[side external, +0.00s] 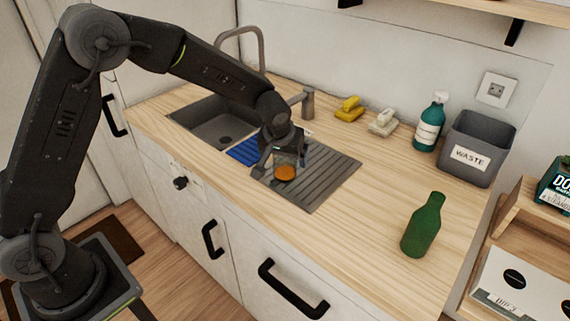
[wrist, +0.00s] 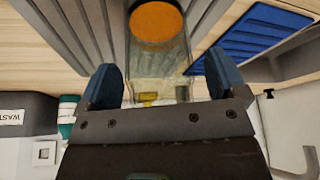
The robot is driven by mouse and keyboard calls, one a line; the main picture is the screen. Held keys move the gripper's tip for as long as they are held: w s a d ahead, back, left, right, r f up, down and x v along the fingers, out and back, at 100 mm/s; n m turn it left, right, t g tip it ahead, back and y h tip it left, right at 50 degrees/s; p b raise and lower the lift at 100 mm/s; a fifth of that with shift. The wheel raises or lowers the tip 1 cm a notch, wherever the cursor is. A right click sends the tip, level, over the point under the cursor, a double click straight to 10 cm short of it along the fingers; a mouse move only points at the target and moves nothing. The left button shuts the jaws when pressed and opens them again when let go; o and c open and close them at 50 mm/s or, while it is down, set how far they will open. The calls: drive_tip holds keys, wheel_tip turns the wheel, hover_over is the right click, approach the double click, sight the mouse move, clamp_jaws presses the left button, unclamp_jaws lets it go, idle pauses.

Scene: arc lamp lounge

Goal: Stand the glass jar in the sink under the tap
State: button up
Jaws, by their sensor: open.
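The clear glass jar (side external: 285,173), with something orange low in it, stands on the grey ribbed drainboard (side external: 336,172). In the wrist view the glass (wrist: 160,58) shows between the fingers, its orange part (wrist: 156,22) beyond the tips. My gripper (side external: 281,158) is open, with a finger either side of the jar's upper part; whether they touch the glass I cannot tell. The fingers also show in the wrist view (wrist: 161,78). The grey sink (side external: 205,125) is left of the drainboard and looks empty. The tap (side external: 308,103) stands behind; my arm hides part of it.
A blue ribbed mat (side external: 243,151) lies between sink and jar. Yellow (side external: 349,108) and pale (side external: 383,122) items, a spray bottle (side external: 429,124) and a waste bin (side external: 477,135) line the back. A green bottle (side external: 424,226) stands front right.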

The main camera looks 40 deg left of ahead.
drive_tip(key=shift+f, duration=0.1)
drive_tip(key=shift+c, duration=0.2)
drive_tip(key=c, duration=1.2)
drive_tip(key=shift+o, duration=0.2)
